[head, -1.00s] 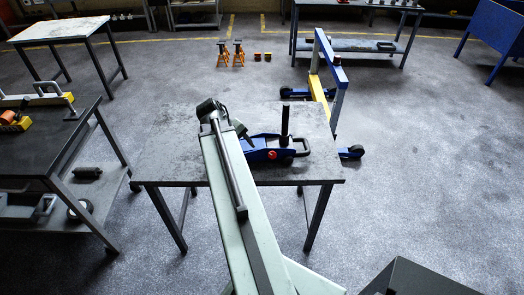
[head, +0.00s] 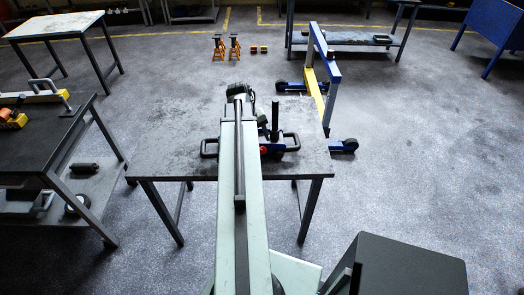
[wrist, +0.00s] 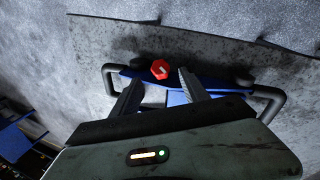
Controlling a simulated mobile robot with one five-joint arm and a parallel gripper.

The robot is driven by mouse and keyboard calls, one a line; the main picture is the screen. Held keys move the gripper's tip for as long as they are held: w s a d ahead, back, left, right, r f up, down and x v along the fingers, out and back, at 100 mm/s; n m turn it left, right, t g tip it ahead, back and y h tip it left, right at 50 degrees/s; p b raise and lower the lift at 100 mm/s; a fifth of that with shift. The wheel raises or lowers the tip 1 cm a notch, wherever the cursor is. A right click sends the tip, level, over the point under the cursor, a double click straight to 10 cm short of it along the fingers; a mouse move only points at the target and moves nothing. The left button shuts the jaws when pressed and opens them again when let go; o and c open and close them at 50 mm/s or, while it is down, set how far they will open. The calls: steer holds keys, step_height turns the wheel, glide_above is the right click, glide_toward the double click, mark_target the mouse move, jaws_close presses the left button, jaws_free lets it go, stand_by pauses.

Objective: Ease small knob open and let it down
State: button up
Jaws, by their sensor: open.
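The small red knob (wrist: 160,69) sits on the near side of the blue trolley jack (wrist: 178,98), and also shows in the head view (head: 263,150). My gripper (wrist: 159,78) is open, its two fingers spread to either side in the wrist picture, with the knob seen between and just beyond the tips. I cannot tell whether they touch. The jack lies on the grey table, with a black handle loop at each end and an upright dark post (head: 275,120). My arm hides the jack's middle in the head view.
The grey worktable (head: 165,140) has bare space left of the jack. A blue and yellow hoist frame (head: 325,70) stands close behind its right side. A dark bench (head: 40,145) with tools is at the left. A dark box (head: 405,265) is at the lower right.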

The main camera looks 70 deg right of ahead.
mark_target(262, 149)
steer(key=b+x, duration=0.4)
steer(key=x, duration=0.1)
steer(key=shift+f, duration=0.4)
steer(key=shift+r, duration=0.15)
steer(key=shift+c, duration=0.3)
jaws_close()
steer(key=shift+a+n+g+h+b, duration=0.1)
steer(key=shift+n+g+h+b, duration=0.2)
steer(key=shift+n+b, duration=0.2)
steer(key=shift+o, duration=0.3)
jaws_free()
